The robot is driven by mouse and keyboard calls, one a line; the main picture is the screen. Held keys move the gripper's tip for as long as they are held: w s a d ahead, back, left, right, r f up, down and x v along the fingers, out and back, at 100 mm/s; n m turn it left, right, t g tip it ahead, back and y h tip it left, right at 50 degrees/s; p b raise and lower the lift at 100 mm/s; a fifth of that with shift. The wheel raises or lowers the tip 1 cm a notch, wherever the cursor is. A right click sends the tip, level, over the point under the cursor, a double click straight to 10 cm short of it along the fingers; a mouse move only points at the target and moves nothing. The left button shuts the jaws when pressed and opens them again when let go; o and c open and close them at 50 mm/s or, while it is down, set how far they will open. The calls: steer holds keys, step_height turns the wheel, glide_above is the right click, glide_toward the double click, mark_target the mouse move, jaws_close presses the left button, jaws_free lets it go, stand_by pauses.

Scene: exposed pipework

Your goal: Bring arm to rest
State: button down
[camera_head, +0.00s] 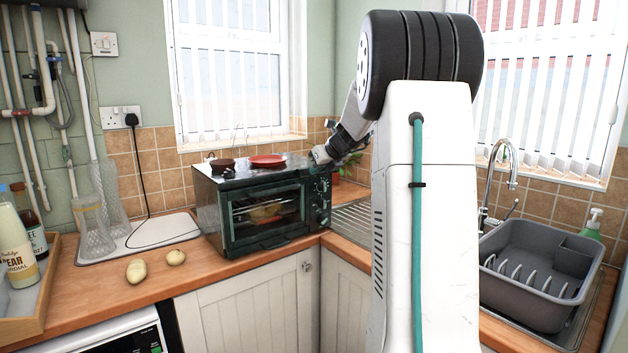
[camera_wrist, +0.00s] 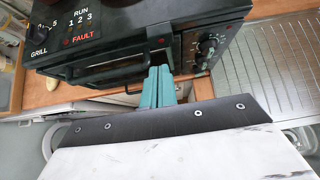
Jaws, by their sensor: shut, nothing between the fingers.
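My gripper (camera_head: 320,155) is at the upper right corner of a dark countertop oven (camera_head: 264,208) in the head view, at the end of my bent arm. In the wrist view its two teal fingers (camera_wrist: 159,74) are together with nothing between them. They point toward the oven front (camera_wrist: 125,62), near its knob panel; I cannot tell whether they touch it. The oven door looks shut, with something yellowish behind the glass. My arm's white link and black joint hide part of the worktop and sink area in the head view.
A red dish (camera_head: 267,160) and a dark bowl (camera_head: 222,165) stand on the oven. Two potatoes (camera_head: 136,270), glass vases (camera_head: 94,226) and a bottle tray (camera_head: 40,303) are to the left. A grey dish rack (camera_head: 540,275) and tap (camera_head: 494,180) are on the right.

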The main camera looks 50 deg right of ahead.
steer(key=shift+s+d+r, duration=0.1)
steer(key=shift+s+r, duration=0.15)
steer(key=shift+r, duration=0.65)
steer(key=shift+s+a+r, duration=0.1)
steer(key=shift+s+r, duration=0.2)
steer(key=shift+r, duration=0.55)
steer(key=shift+s+d+r, duration=0.1)
steer(key=shift+s+r, duration=0.15)
steer(key=shift+r, duration=0.65)
